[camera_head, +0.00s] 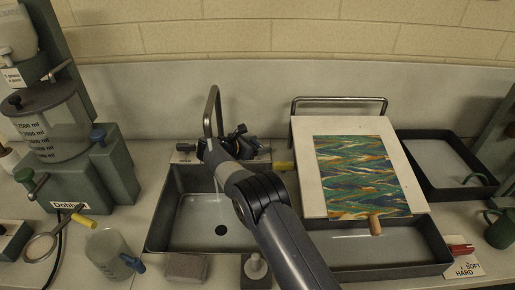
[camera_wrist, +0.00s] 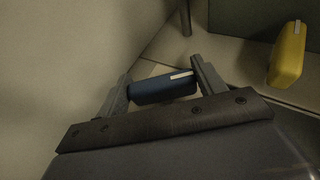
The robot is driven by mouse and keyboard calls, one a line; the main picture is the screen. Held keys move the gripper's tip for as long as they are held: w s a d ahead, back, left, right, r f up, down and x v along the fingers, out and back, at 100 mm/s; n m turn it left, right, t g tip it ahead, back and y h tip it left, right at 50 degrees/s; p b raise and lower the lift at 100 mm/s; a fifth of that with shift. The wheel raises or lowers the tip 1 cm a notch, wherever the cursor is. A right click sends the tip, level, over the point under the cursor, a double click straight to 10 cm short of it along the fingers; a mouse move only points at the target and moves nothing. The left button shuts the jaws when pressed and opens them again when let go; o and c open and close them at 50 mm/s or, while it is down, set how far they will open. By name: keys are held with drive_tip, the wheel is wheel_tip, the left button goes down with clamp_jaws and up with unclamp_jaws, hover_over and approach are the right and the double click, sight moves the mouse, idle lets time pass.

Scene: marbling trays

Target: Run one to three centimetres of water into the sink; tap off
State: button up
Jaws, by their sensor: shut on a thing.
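The sink (camera_head: 154,236) is a dark-rimmed basin left of centre in the head view, with a round black drain (camera_head: 221,230) in its pale floor. I cannot tell whether water lies in it. In the head view my arm covers part of the sink and taps. A yellow handle (camera_wrist: 287,54) stands apart at the right of the wrist view.
A board with a marbled sheet (camera_head: 362,172) leans over a tray (camera_head: 345,272) right of my arm. A sponge (camera_head: 186,267), a jug (camera_head: 108,252) and a green dispenser (camera_head: 90,180) stand left and in front. Another tray (camera_head: 440,134) lies far right.

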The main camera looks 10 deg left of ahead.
drive_tip(key=shift+h, duration=0.3)
idle(0.4)
drive_tip(key=o, duration=1)
drive_tip(key=b+v, duration=0.2)
drive_tip(key=v, duration=0.9)
drive_tip(key=shift+w+d+r, duration=0.1)
